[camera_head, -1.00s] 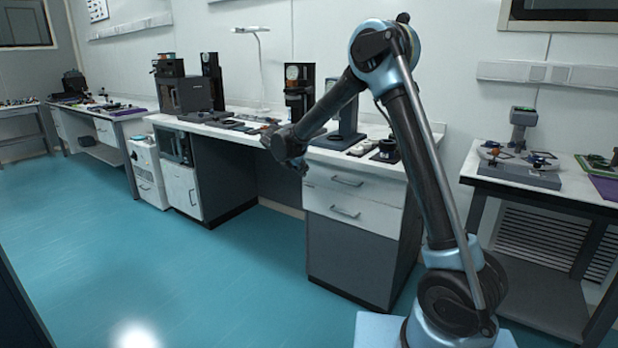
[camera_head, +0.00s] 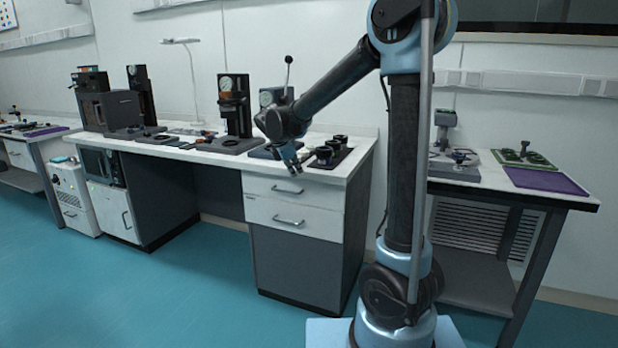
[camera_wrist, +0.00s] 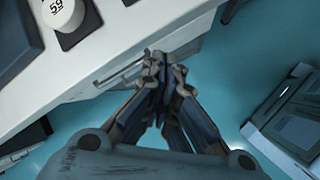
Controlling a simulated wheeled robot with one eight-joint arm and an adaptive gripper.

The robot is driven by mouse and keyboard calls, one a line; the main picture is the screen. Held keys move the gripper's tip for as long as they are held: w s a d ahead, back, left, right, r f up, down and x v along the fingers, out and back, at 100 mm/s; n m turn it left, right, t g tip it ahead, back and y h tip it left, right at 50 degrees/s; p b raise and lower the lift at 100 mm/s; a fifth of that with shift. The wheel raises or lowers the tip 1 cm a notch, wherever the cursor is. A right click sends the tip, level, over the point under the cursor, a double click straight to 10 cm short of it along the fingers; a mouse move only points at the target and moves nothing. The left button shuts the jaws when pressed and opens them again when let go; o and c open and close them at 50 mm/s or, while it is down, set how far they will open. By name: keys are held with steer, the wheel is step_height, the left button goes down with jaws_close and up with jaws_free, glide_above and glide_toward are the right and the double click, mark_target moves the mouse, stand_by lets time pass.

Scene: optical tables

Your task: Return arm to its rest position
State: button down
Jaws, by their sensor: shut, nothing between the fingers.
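My arm (camera_head: 408,170) rises from the base at the lower right in the head view and bends left at the elbow. Its forearm slopes down to my gripper (camera_head: 292,162), which hangs in front of the bench near the top drawer. In the wrist view my gripper (camera_wrist: 163,75) is shut, its fingertips together and empty. The bench's front edge and a drawer handle (camera_wrist: 120,68) show just beyond the fingertips. I cannot tell how wide the gap to them is.
The long white bench (camera_head: 190,152) carries dial instruments (camera_head: 233,110) and a dark tray of round parts (camera_head: 330,152). A second table (camera_head: 480,180) with a purple mat (camera_head: 545,181) stands at the right. The blue floor (camera_head: 190,290) at the front left is clear.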

steer(key=s+d+f+m+g+y, duration=0.1)
steer(key=s+d+m+g, duration=0.1)
steer(key=s+d+m, duration=1.3)
steer(key=s+d+f+m+y, duration=0.1)
steer(key=s+d+f+m, duration=0.2)
steer(key=s, duration=0.7)
steer(key=s+d+f+m+g+y, duration=0.1)
steer(key=s+d+f+m, duration=0.3)
steer(key=s, duration=0.6)
step_height(320, 180, down, 4)
steer(key=shift+s+d+r, duration=0.25)
steer(key=shift+s+d, duration=0.15)
steer(key=shift+d, duration=0.85)
